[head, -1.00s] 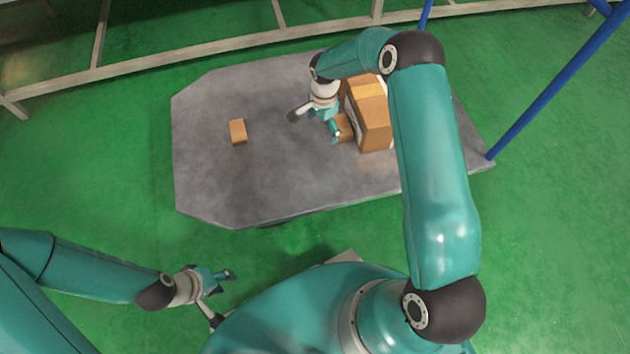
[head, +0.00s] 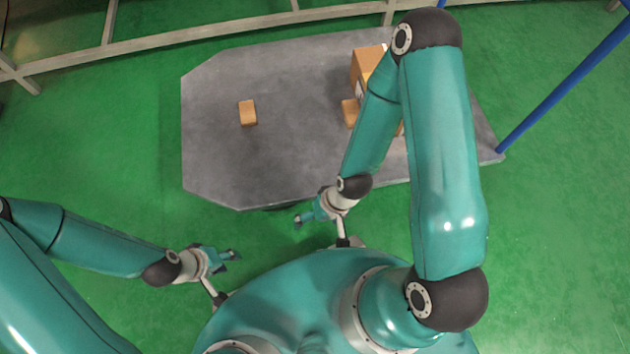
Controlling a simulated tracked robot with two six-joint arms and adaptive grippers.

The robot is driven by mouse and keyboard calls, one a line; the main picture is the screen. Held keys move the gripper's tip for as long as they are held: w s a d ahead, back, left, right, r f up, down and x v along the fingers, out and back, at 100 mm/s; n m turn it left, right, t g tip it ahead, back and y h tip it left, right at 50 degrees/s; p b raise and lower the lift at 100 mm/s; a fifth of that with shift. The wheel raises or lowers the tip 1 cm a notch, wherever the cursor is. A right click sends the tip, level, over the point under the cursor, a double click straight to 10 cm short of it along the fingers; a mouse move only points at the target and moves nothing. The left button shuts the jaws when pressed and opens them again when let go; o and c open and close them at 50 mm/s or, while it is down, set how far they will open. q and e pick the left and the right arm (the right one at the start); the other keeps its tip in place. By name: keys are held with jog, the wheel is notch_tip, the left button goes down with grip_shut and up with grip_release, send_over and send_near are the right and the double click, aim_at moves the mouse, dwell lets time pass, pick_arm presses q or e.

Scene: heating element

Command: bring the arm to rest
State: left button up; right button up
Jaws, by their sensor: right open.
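My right gripper (head: 321,231) is in the air just off the near edge of the grey table (head: 225,160), in front of my body. Its fingers are spread and nothing is between them. My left gripper (head: 227,276) is at the lower left, over the green floor, with its fingers apart and empty. My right arm passes over the right part of the table and hides part of a large brown box (head: 366,64).
A small brown block (head: 248,113) lies alone on the left of the table. Another small brown block (head: 349,112) is at the box's left side. A blue post (head: 560,93) stands at the table's right corner. The table's middle is clear.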

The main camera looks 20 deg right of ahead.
notch_tip(320, 180, up, 30)
jog(key=p, duration=3)
jog(key=shift+s+f, duration=0.1)
jog(key=shift+f, duration=0.1)
jog(key=shift+c, duration=2.6)
jog(key=shift+a, duration=0.1)
jog(key=shift+c, duration=1.4)
jog(key=shift+w+a, duration=0.15)
jog(key=shift+w, duration=0.05)
jog(key=c, duration=0.3)
